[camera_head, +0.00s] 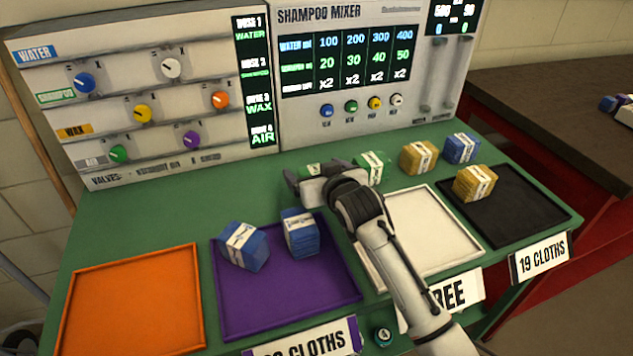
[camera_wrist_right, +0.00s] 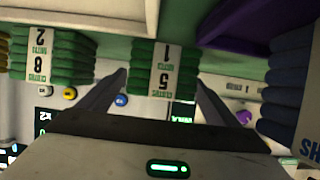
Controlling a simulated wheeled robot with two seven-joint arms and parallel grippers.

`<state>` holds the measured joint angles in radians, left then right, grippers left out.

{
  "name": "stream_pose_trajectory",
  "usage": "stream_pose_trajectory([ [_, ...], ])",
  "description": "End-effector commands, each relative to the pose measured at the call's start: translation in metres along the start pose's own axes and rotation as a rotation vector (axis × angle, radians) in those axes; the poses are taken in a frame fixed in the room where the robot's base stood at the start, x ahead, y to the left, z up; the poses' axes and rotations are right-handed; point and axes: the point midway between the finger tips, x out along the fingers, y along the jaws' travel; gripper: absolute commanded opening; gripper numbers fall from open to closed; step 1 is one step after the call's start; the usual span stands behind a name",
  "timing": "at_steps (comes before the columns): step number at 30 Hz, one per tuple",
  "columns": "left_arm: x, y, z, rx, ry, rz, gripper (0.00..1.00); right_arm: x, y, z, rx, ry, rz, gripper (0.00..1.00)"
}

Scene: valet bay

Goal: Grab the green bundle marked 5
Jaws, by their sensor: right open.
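The green bundle marked 5 (camera_wrist_right: 166,78) shows in the right wrist view, with a white label band that also carries a 1. It is between the fingers of my open right gripper (camera_wrist_right: 160,84); I cannot tell whether they touch it. In the head view this green bundle (camera_head: 312,169) is mostly hidden behind my right gripper (camera_head: 298,184), at the back of the green table. A second green bundle (camera_head: 373,167) stands to its right; in the wrist view this bundle (camera_wrist_right: 60,56) is at the left, marked 8 and 2. My left gripper is not in view.
Two blue bundles (camera_head: 243,246) sit in the purple tray (camera_head: 290,315). Yellow and blue bundles stand at the right, one yellow on the black tray (camera_head: 530,205). The orange tray (camera_head: 135,300) and white tray (camera_head: 450,240) look empty. Control panels (camera_head: 350,70) stand behind.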

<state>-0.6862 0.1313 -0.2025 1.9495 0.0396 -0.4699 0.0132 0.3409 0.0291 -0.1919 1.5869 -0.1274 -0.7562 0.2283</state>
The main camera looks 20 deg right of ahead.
Motion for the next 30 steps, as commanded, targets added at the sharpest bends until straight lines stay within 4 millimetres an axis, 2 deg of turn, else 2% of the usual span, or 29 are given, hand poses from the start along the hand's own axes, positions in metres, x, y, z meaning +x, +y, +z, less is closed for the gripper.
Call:
stream_pose_trajectory([
  [5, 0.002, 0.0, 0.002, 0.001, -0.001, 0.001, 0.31, 0.018, -0.001, 0.0, -0.001, 0.0, 0.0, 0.84],
  [13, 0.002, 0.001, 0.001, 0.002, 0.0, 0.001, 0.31, 0.02, -0.001, 0.0, 0.0, 0.001, -0.001, 0.84],
  [22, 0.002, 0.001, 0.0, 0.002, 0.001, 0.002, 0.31, 0.02, -0.001, 0.0, 0.0, 0.001, -0.001, 0.37],
  [30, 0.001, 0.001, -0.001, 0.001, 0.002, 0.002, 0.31, 0.018, -0.001, -0.005, 0.0, 0.004, -0.001, 0.37],
])
